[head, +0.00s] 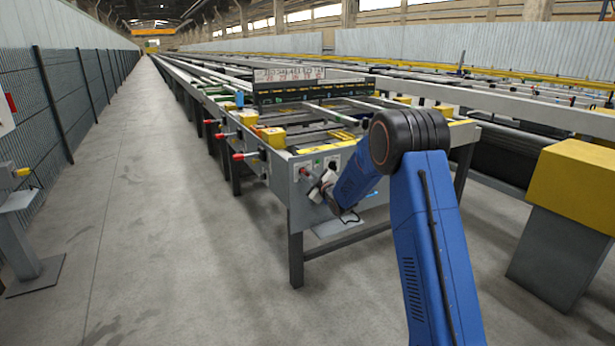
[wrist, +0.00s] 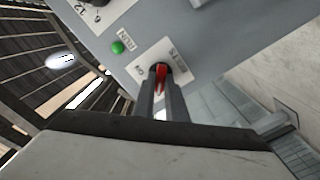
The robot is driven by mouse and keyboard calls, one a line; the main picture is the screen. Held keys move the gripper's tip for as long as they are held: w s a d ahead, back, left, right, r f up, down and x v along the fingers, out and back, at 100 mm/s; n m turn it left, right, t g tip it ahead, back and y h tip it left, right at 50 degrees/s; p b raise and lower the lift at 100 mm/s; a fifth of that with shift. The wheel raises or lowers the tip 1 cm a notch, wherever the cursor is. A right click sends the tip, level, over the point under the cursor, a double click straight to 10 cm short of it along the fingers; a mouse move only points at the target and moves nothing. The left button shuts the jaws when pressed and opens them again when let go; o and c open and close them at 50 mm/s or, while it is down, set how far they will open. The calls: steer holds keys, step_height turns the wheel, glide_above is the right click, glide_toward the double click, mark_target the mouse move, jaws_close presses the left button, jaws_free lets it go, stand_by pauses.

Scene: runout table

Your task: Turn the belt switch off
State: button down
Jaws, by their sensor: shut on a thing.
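The belt switch (wrist: 161,70) is a red lever on a black round base, set on a white plate with dark lettering in the wrist view. The plate reads "ON" on one side and seems to read "BELT" on another. My gripper (wrist: 161,92) has its two dark fingers on either side of the red lever, shut on it. In the head view my gripper (head: 318,187) is at the end panel of the runout table (head: 295,212). I cannot make out the lever there.
A green lamp (wrist: 117,47) marked "RUN" and a dial plate (wrist: 95,12) are beside the switch. Red-handled levers (head: 240,156) stick out along the table's left side. A yellow-topped post (head: 575,185) stands at right. The left aisle floor (head: 150,220) is clear.

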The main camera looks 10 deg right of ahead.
steer(key=shift+f, duration=0.1)
steer(key=c, duration=1.8)
jaws_free()
steer(key=shift+s, duration=0.1)
steer(key=v, duration=1.7)
steer(key=shift+s, duration=0.1)
